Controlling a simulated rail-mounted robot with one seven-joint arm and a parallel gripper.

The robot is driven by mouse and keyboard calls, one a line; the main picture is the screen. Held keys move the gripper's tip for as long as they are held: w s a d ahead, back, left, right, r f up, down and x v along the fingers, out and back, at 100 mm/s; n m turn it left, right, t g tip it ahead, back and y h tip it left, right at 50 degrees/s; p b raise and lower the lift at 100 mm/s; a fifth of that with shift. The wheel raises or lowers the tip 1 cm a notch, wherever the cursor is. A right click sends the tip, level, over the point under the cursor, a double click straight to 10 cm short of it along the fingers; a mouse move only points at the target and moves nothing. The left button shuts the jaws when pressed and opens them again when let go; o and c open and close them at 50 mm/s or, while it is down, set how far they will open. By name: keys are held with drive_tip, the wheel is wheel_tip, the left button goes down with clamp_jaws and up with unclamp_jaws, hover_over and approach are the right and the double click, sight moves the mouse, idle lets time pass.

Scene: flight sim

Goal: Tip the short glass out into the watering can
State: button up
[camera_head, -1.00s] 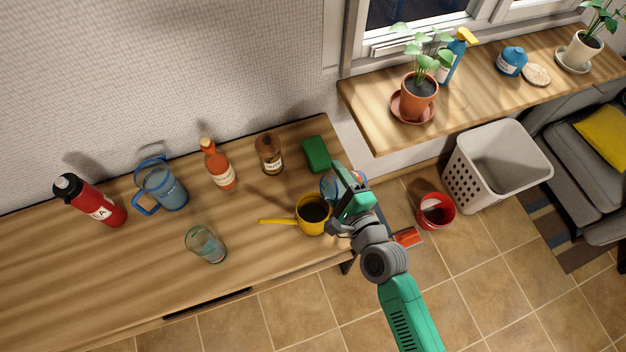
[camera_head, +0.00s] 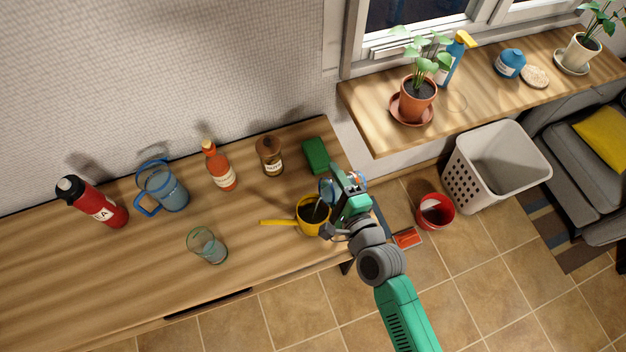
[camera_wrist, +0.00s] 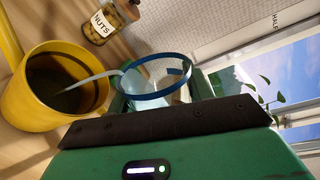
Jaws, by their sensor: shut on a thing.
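The yellow watering can (camera_head: 311,229) stands on the wooden counter near its right end, spout to the left. In the wrist view the can (camera_wrist: 22,108) is at the left, with dark contents. My gripper (camera_head: 346,195) is shut on a clear, blue-rimmed glass (camera_head: 326,188), which I take to be the short glass. It is held tilted above and beside the can's right side. In the wrist view a pale stream runs from the lip of the glass (camera_wrist: 160,93) into the can's opening. How much liquid is left inside is hard to tell.
Another clear glass (camera_head: 207,247) stands at the counter's front. Behind are a red flask (camera_head: 95,203), blue pitcher (camera_head: 166,190), orange bottle (camera_head: 220,170), nuts jar (camera_head: 270,157) and green block (camera_head: 316,155). A red bucket (camera_head: 435,212) is on the floor.

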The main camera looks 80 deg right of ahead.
drive_tip(key=shift+w+a+r+n+p, duration=0.35)
drive_tip(key=shift+w+n+p, duration=0.1)
drive_tip(key=shift+n+p, duration=0.2)
idle(0.6)
drive_tip(key=shift+w+r+n+p, duration=0.2)
drive_tip(key=shift+n+p, duration=0.55)
drive_tip(key=shift+p, duration=0.5)
drive_tip(key=shift+a+f+n+g, duration=0.15)
drive_tip(key=shift+f+n+g, duration=0.15)
drive_tip(key=shift+f+n, duration=0.1)
idle(0.6)
